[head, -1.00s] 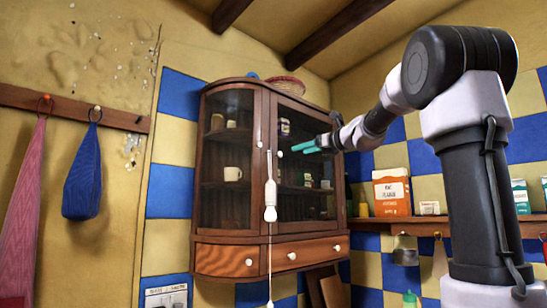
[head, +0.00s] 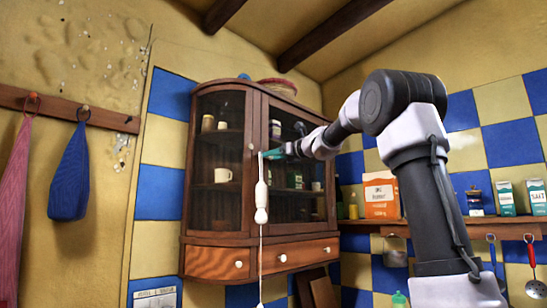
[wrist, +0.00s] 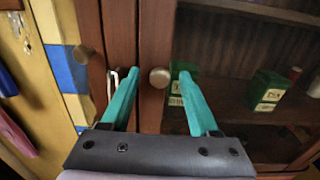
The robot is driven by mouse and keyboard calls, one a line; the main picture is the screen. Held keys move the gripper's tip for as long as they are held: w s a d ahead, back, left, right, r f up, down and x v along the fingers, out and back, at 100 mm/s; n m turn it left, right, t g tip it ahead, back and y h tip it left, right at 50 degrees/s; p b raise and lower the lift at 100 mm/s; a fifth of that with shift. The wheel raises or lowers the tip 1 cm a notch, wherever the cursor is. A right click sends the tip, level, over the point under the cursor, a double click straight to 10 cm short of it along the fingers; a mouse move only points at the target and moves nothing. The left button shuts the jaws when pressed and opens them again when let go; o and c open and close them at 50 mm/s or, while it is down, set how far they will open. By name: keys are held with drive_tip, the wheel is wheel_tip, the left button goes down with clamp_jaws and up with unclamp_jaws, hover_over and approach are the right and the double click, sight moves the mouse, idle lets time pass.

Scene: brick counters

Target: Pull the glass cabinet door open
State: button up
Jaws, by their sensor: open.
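The dark wooden cabinet (head: 215,240) hangs on the tiled wall, with glass panes and shelves behind them. Its flat glass door (head: 284,206) is shut; the door's glass also fills the right of the wrist view (wrist: 235,50). A round knob (wrist: 160,77) sits on the door's left wooden stile. My gripper (wrist: 158,74) is open, with one teal finger on each side of the knob. I cannot tell whether either finger touches it. In the head view my gripper (head: 271,154) is at the door's left edge, and the knob there is hidden.
A white pull with a cord (head: 261,200) hangs in front of the cabinet. A basket (head: 278,86) sits on top. A shelf with an orange box (head: 381,196) is at right. Green boxes (wrist: 267,90) stand behind the glass.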

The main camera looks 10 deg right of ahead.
clamp_jaws()
idle(1.4)
